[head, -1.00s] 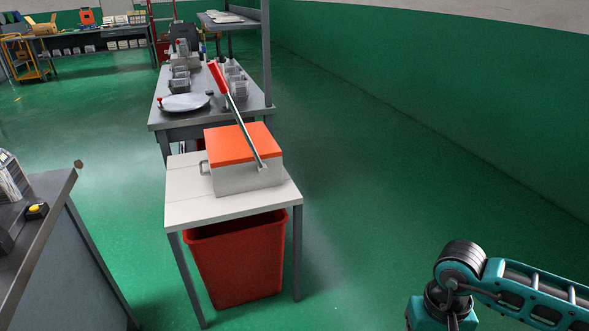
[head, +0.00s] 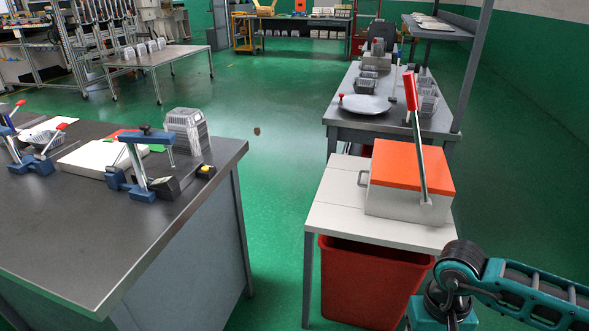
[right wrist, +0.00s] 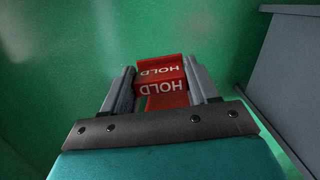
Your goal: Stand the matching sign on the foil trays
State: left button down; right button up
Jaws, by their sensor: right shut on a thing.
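My right gripper (right wrist: 163,90) is shut on a red sign (right wrist: 160,72) with the white word HOLD on its faces, seen in the right wrist view. In the head view only part of my right arm shows at the lower right; its gripper and the sign are out of frame. A tall stack of foil trays (head: 187,128) stands at the back right of the near dark bench. More trays (head: 425,97) stand on the grey bench at right. My left gripper is not in view.
The dark bench (head: 100,225) fills the left, with blue hand presses (head: 140,175) on it. A white table (head: 335,205) carries an orange-topped lever box (head: 410,170), with a red bin (head: 365,285) below. Green floor (head: 270,200) lies open between them.

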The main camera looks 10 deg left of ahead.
aim_at(183, 112)
jog(key=i+l+u, duration=0.1)
jog(key=u, duration=0.25)
jog(key=i+l+u, duration=0.1)
jog(key=u, duration=0.3)
jog(key=i+l+u, duration=0.1)
jog(key=u, duration=0.25)
jog(key=i+l+u, duration=0.15)
jog(key=u, duration=0.3)
jog(key=i+l+u, duration=0.1)
jog(key=l+u, duration=0.35)
